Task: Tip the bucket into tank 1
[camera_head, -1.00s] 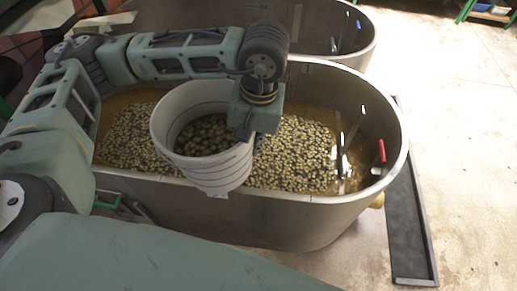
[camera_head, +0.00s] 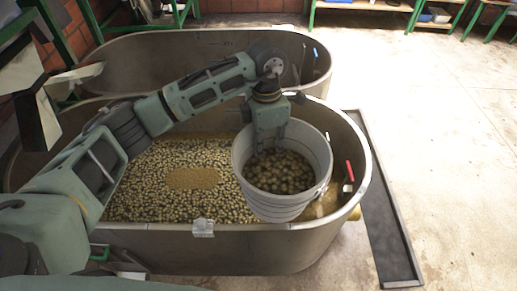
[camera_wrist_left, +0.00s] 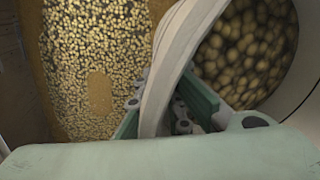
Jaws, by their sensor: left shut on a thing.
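The white bucket (camera_head: 268,207) is over the right part of the near oval tank (camera_head: 215,250) in the head view, roughly upright. It holds many yellowish-brown fruits. My left gripper (camera_head: 258,142) is shut on the bucket's rim at its left back side. In the left wrist view the bucket wall (camera_wrist_left: 172,65) passes between the fingers of my left gripper (camera_wrist_left: 165,112), with the fruits inside to the right. The tank holds brownish water with many floating fruits and an oval bare patch. No tank number is readable. My right gripper is not in view.
A second oval tank (camera_head: 215,42) stands behind the near one. A red-handled thing (camera_head: 349,171) is at the near tank's right inner wall. A dark channel (camera_head: 385,225) runs along the floor on the right. The floor beyond is clear. Green-framed tables (camera_head: 430,18) stand at the back.

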